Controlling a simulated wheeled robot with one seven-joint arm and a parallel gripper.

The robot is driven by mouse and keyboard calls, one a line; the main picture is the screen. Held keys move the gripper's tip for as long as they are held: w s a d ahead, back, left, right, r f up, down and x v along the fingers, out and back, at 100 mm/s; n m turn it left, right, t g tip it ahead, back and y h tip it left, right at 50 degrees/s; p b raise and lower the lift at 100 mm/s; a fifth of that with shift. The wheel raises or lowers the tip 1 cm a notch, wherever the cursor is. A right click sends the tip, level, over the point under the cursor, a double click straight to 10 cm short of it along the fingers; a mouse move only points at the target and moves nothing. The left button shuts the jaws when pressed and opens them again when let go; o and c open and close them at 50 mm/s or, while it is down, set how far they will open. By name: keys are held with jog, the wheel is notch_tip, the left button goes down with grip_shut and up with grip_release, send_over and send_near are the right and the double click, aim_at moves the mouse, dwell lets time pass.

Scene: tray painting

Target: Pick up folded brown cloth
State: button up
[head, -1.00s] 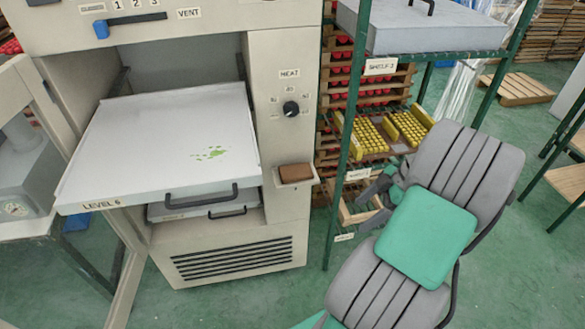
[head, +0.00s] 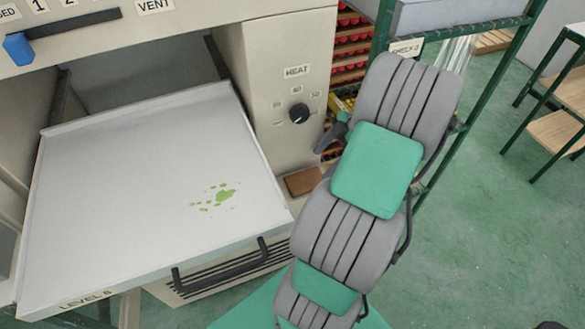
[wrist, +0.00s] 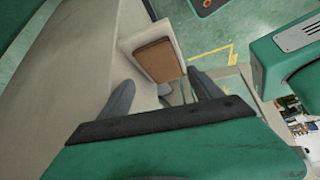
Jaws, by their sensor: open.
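The folded brown cloth (head: 303,181) lies on a small ledge on the machine's front, below the heat knob, just right of the pulled-out tray. In the wrist view the cloth (wrist: 158,60) sits in a pale holder (wrist: 140,40), ahead of my fingers. My gripper (wrist: 162,88) is open, with one dark finger on each side and nothing between them. The cloth is a little beyond the fingertips and does not appear to be touched. In the head view part of my gripper (head: 333,137) shows near the machine's right edge, mostly hidden behind my arm.
A white tray (head: 110,170) marked level 6, with green paint splashes, sticks out left of the cloth; its black handle (head: 220,268) juts forward. A green-framed shelf (head: 383,30) stands at the right behind my arm. Green floor (head: 480,220) is open on the right.

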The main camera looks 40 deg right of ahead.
aim_at(308, 179)
jog(key=p+x, duration=0.1)
jog(key=x, duration=0.6)
jog(key=shift+a+f, duration=0.2)
jog(key=c, duration=1)
